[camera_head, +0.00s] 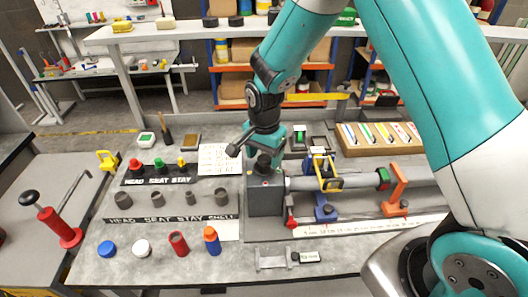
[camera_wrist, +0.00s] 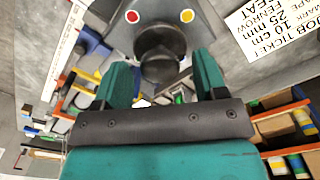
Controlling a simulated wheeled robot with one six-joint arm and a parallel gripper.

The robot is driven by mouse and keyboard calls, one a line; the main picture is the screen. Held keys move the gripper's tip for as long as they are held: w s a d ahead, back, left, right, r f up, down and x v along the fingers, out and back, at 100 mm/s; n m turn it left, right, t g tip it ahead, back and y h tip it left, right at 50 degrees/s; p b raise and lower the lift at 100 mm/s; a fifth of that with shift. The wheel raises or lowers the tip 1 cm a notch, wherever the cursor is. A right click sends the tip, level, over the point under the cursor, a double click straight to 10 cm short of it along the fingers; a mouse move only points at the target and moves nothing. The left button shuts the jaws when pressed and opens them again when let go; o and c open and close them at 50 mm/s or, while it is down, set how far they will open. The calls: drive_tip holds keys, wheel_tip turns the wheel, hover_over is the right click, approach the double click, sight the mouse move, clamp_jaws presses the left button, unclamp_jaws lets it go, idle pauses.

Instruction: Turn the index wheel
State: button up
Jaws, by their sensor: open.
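The grey headstock box (camera_head: 265,200) stands on the bench at the left end of a grey tube. A dark round knob, which looks like the index wheel (camera_head: 264,164), sits on top of it, partly hidden under my gripper (camera_head: 272,155). In the wrist view the dark wheel (camera_wrist: 160,48) lies just ahead, with a red dot and a yellow dot beyond it. My gripper's teal fingers (camera_wrist: 162,85) are open, one on each side of the wheel's near end. I cannot tell whether they touch it.
An orange stand (camera_head: 397,190) and a yellow clamp (camera_head: 327,172) are along the tube (camera_head: 350,181). Left of the box are grey cups (camera_head: 158,199), coloured knobs and a white printed sheet (camera_head: 218,159).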

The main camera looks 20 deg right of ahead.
drive_tip(key=shift+f, duration=0.15)
drive_tip(key=c, duration=0.9)
drive_tip(key=shift+n, duration=0.3)
